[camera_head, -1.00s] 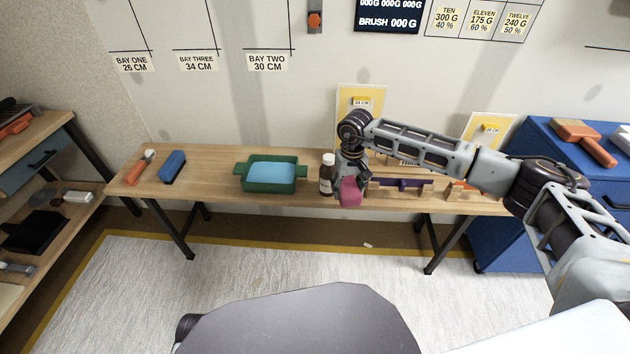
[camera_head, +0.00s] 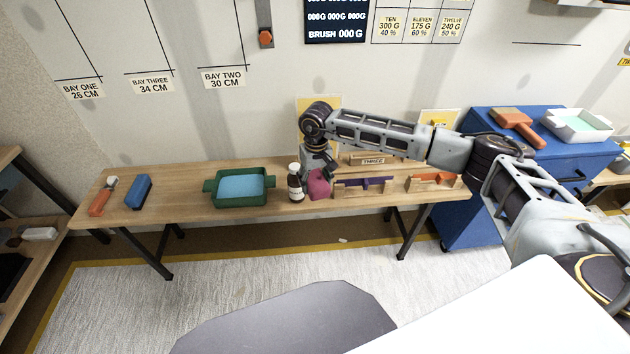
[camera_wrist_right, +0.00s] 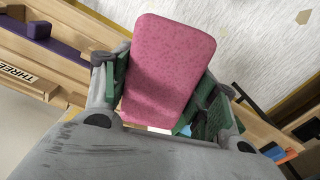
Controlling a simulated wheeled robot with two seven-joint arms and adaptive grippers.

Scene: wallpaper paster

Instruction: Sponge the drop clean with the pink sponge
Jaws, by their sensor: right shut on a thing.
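In the right wrist view the sponge (camera_wrist_right: 168,70) is a rounded pink block clamped between two green-padded fingers. I cannot tell whether the sponge touches the bench top. Which sheet is the drop is not clear; a pale sheet with a yellow patch (camera_head: 306,118) hangs on the wall behind my right wrist, partly hidden by it. A similar sheet (camera_head: 436,120) is farther right. My left gripper is not in view.
The wooden bench (camera_head: 180,204) carries a green tray (camera_head: 211,196) with blue inside, a blue block brush (camera_head: 138,191) and an orange-handled tool (camera_head: 102,196). Purple (camera_head: 362,184) and orange (camera_head: 432,178) items sit on stands to the right. A blue cabinet (camera_head: 465,215) stands at right.

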